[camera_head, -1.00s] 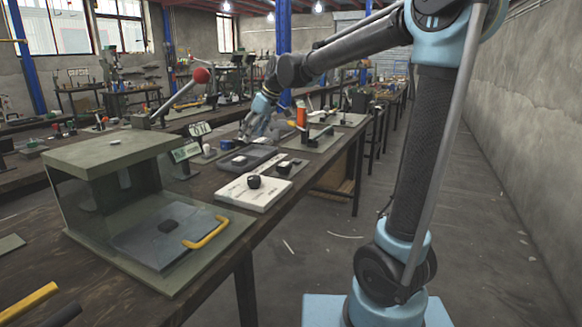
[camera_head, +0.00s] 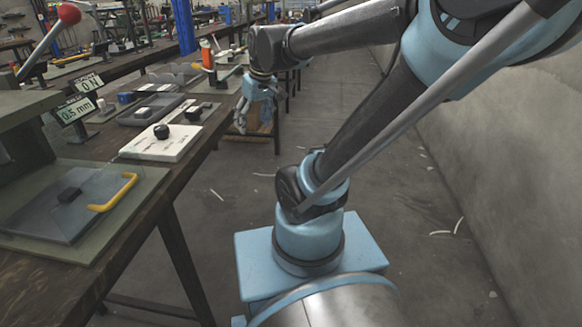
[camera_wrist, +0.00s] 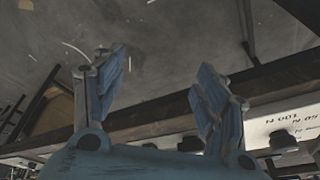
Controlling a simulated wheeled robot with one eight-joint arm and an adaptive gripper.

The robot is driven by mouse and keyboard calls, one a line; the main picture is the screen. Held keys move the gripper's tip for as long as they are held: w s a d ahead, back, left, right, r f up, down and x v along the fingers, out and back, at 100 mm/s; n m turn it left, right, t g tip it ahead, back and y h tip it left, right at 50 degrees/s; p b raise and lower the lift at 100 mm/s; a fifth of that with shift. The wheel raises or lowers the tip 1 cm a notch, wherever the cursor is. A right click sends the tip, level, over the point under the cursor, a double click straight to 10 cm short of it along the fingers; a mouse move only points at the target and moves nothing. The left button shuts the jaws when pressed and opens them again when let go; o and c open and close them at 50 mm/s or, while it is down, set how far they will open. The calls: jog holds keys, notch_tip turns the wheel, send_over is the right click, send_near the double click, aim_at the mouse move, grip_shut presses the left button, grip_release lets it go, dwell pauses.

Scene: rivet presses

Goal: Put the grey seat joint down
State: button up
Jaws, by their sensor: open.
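My gripper (camera_head: 243,120) hangs fingers down at the right edge of the workbench, seen over the floor in the head view. In the wrist view its two fingers (camera_wrist: 162,80) are spread apart, with nothing between them but the floor behind. I cannot pick out the grey seat joint for sure. A dark grey tray (camera_head: 136,117) with a small light block lies on the bench to the left of my gripper. A grey piece (camera_head: 176,73) lies farther back; which one is the joint cannot be told.
A white control panel (camera_head: 160,148) with a black knob lies near the bench edge. An orange cylinder (camera_head: 207,57) stands behind my gripper. The floor on the right is open.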

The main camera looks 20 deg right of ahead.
jog(key=s+d+f+m+h, duration=0.1)
jog(key=s+d+f+m, duration=0.3)
jog(key=s+d+f, duration=0.5)
notch_tip(320, 180, down, 2)
jog(key=s, duration=0.3)
jog(key=shift+m+g+h, duration=0.3)
jog(key=shift+m+h, duration=0.1)
jog(key=shift+w, duration=0.1)
